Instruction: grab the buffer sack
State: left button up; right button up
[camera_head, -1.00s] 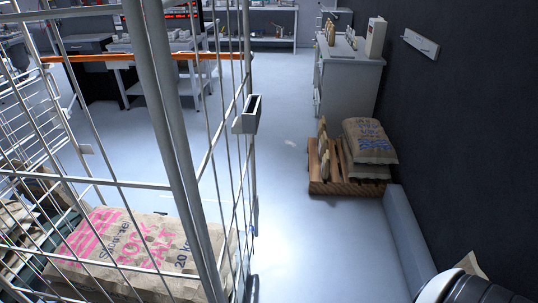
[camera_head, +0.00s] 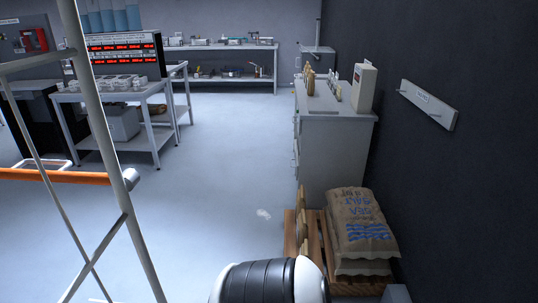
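A brown sack printed in blue with "SEA SALT" (camera_head: 360,222) lies on top of another sack (camera_head: 362,267) on a low wooden pallet (camera_head: 291,228) at the lower right. I cannot tell from the print whether either is the buffer sack. A black and white part of my own arm shows at the bottom centre, in front of the pallet's near left side. Neither gripper's fingers are in view.
A grey cabinet (camera_head: 330,150) with small items on top stands behind the sacks, against the dark right wall. A wire cage's frame (camera_head: 108,150) with an orange bar (camera_head: 60,177) fills the left. Open floor (camera_head: 215,170) lies in the middle.

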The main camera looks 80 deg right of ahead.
aim_at(305, 258)
jog(key=l+z, duration=0.2)
jog(key=l, duration=0.7)
jog(key=i+l+z, duration=0.15)
jog(key=l, duration=0.7)
jog(key=l+z, duration=0.35)
jog(key=z, duration=0.15)
jog(key=l+z, duration=0.35)
jog(key=z, duration=0.15)
